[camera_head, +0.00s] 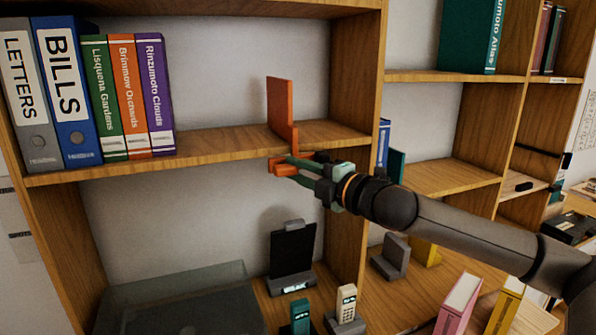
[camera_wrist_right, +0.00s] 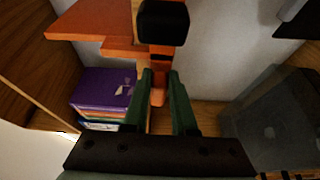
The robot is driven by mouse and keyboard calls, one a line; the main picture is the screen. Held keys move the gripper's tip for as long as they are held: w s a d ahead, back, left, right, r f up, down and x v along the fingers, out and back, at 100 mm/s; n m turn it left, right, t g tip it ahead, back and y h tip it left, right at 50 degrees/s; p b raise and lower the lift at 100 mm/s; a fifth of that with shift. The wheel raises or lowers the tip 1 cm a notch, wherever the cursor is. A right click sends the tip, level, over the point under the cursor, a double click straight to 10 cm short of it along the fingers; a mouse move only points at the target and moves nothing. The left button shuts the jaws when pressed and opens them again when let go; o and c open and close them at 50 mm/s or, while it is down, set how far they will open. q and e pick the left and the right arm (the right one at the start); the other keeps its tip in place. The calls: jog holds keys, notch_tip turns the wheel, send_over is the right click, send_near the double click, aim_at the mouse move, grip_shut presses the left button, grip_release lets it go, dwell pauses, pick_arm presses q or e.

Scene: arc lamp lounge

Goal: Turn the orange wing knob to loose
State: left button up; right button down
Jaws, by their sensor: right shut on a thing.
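An orange upright bookend (camera_head: 280,104) stands at the right end of the middle shelf board, clamped at its front edge. Its orange wing knob (camera_head: 276,166) is just at and below that edge, partly hidden by my fingers. My right gripper (camera_head: 291,167) reaches in from the right and is shut on the knob. In the right wrist view the green fingers (camera_wrist_right: 164,88) stand either side of the orange knob (camera_wrist_right: 158,95), with the orange bookend (camera_wrist_right: 88,22) at the upper left. The knob's exact turn angle is hard to tell. My left gripper is not in view.
Several books and binders (camera_head: 123,97) stand at the left of the middle shelf (camera_head: 210,146). Below are a black device on a stand (camera_head: 292,250), cordless phones (camera_head: 346,304) and a glass-lidded turntable (camera_head: 180,305). A wooden upright (camera_head: 356,90) is close right of the bookend.

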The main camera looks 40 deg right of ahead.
jog(key=shift+f+m+b, duration=0.25)
jog(key=shift+m+b, duration=0.05)
jog(key=shift+b, duration=0.25)
jog(key=m+t+b, duration=0.1)
jog(key=m+b, duration=0.1)
jog(key=f+m+t+b, duration=0.1)
jog(key=m+b, duration=0.1)
jog(key=b, duration=0.1)
jog(key=m+h+b, duration=0.1)
jog(key=m+b, duration=0.2)
jog(key=shift+a+f+t, duration=0.2)
jog(key=shift+a+t, duration=0.05)
jog(key=shift+t, duration=0.15)
jog(key=shift+m+b, duration=0.4)
jog(key=shift+m, duration=0.1)
jog(key=shift+w+a+m+t+h+b, duration=0.15)
jog(key=shift+m+t+h+b, duration=0.15)
jog(key=shift+m, duration=0.3)
jog(key=m+h, duration=0.2)
jog(key=m, duration=0.2)
jog(key=a+m+h+b, duration=0.1)
jog(key=m+h, duration=0.1)
jog(key=m, duration=0.2)
jog(key=m+h, duration=0.2)
jog(key=m, duration=0.2)
jog(key=shift+w+a+f+m+t, duration=0.1)
jog(key=shift+a+f+m+t, duration=0.1)
jog(key=shift+m+t, duration=0.1)
jog(key=shift+h, duration=0.3)
